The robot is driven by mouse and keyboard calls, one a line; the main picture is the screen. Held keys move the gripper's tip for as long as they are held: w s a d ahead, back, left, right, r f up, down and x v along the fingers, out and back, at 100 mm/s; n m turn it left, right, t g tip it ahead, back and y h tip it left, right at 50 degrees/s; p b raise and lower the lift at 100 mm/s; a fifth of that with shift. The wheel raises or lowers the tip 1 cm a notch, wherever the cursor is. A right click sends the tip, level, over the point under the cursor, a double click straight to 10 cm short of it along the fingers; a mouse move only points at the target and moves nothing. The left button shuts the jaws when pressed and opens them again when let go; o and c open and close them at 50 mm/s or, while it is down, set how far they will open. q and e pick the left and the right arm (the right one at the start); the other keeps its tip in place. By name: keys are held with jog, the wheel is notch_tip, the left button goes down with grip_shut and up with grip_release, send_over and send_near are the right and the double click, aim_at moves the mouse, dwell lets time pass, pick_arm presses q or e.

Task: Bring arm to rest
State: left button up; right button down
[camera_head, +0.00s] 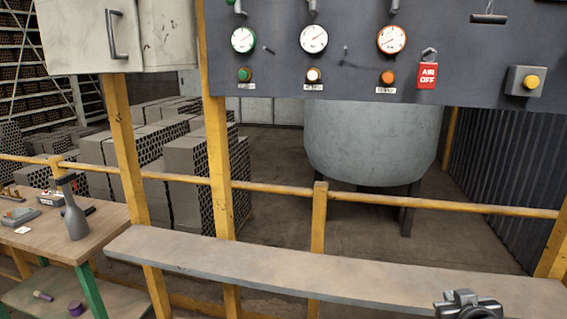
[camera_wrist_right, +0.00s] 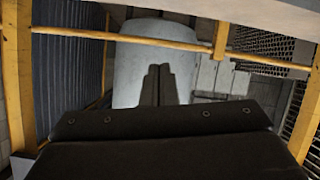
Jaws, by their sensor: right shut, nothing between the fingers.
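My right gripper (camera_wrist_right: 158,72) shows in the right wrist view, its two dark fingers together with nothing between them. Beyond its fingertips is the large pale tank. In the head view, a grey mechanical part of my right arm (camera_head: 466,304) shows at the bottom right, in front of the shelf ledge. It is cut off by the picture's lower edge. My left gripper is not in view.
A grey ledge (camera_head: 300,272) runs across the front, with a yellow rail (camera_head: 390,200) behind it. A control panel (camera_head: 460,50) with gauges hangs above. The tank (camera_head: 372,140) stands behind the rail.

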jog(key=s+a+f+g, duration=0.25)
jog(key=s+f, duration=0.35)
jog(key=s, duration=0.5)
jog(key=s+a+f+g+y, duration=0.1)
jog(key=s+f+g, duration=0.4)
jog(key=s, duration=0.5)
jog(key=s+a+f+g, duration=0.2)
jog(key=s+f, duration=0.6)
jog(key=s, duration=0.3)
notch_tip(320, 180, down, 28)
jog(key=d+b, duration=0.2)
jog(key=s+a+f+g+y+b, duration=0.1)
jog(key=s+f+g, duration=0.1)
jog(key=s+f, duration=1.3)
jog(key=shift+a+f+m, duration=0.3)
jog(key=shift+a, duration=0.1)
jog(key=shift+s, duration=0.25)
